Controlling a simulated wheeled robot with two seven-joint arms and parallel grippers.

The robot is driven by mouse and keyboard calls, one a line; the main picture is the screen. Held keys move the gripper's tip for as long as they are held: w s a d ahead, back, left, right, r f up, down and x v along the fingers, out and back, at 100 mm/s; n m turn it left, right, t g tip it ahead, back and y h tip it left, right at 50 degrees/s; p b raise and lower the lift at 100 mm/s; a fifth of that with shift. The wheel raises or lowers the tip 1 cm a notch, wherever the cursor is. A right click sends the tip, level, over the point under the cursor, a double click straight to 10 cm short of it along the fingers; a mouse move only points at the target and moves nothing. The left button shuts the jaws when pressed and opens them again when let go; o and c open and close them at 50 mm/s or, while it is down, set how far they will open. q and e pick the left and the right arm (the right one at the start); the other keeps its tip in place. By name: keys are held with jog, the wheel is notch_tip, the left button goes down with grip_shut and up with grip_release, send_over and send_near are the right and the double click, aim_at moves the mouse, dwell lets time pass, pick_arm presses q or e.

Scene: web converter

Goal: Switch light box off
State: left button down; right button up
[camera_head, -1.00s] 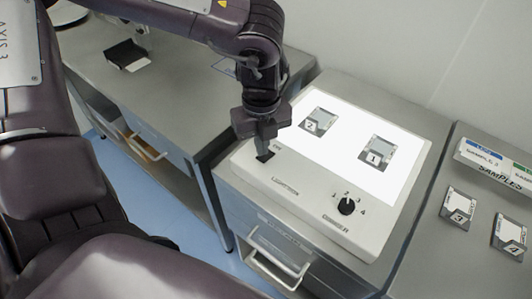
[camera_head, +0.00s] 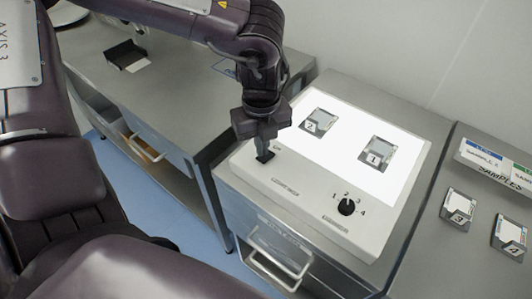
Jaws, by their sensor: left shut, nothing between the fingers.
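The light box (camera_head: 300,215) is a white slanted box on the cabinet, and its top panel (camera_head: 345,128) glows bright white. A black switch (camera_head: 265,156) sits at the box's upper left corner. My left gripper (camera_head: 264,148) is shut and points down right at the switch; its fingertips look to be touching it, and they partly cover it. A black dimmer knob (camera_head: 346,207) with numbers around it is at the front right of the box. My right gripper is not in view.
Sample cards 2 (camera_head: 318,122) and 1 (camera_head: 377,153) lie on the lit panel. Cards 3 (camera_head: 458,210) and 4 (camera_head: 509,235) lie on the right counter, near a samples box (camera_head: 494,166). A black tray (camera_head: 125,53) stands on the left counter.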

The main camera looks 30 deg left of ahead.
aim_at(262, 159)
pick_arm(q)
jog(key=shift+f+b, duration=1.05)
jog(key=shift+b, duration=0.05)
dwell(1.0)
jog(key=shift+r+p, duration=0.5)
jog(key=shift+r, duration=0.25)
jog(key=shift+r+p, duration=1.5)
jog(key=shift+r, duration=1.3)
jog(key=shift+s+f, duration=0.1)
